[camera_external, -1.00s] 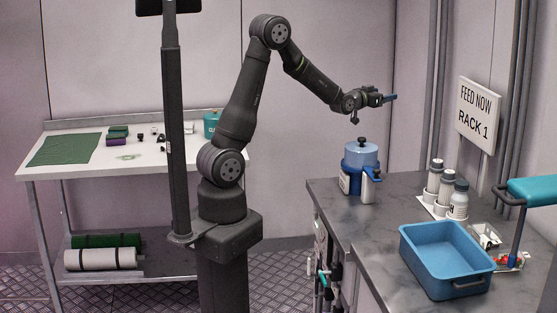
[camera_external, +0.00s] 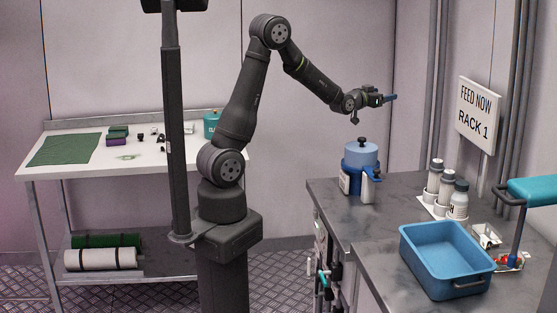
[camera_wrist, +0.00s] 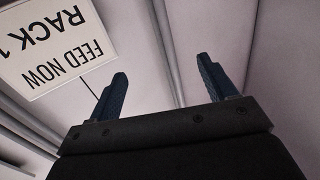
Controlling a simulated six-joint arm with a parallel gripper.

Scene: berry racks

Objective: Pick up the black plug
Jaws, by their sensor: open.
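A black plug (camera_external: 361,141) with a round knob stands on top of the blue lidded vessel (camera_external: 361,157) on the grey counter. My gripper (camera_external: 391,98) is in the air above the vessel and a little to its right, pointing right towards the wall. In the wrist view my gripper (camera_wrist: 165,85) shows two blue fingers spread apart with nothing between them. The plug is not in the wrist view.
A blue tub (camera_external: 425,238) stands at the counter's front. White bottles (camera_external: 458,200) stand in a holder behind it. A sign (camera_external: 478,112) hangs on the right. A white table (camera_external: 80,172) with small items is at the left. Bare counter (camera_external: 365,215) lies before the vessel.

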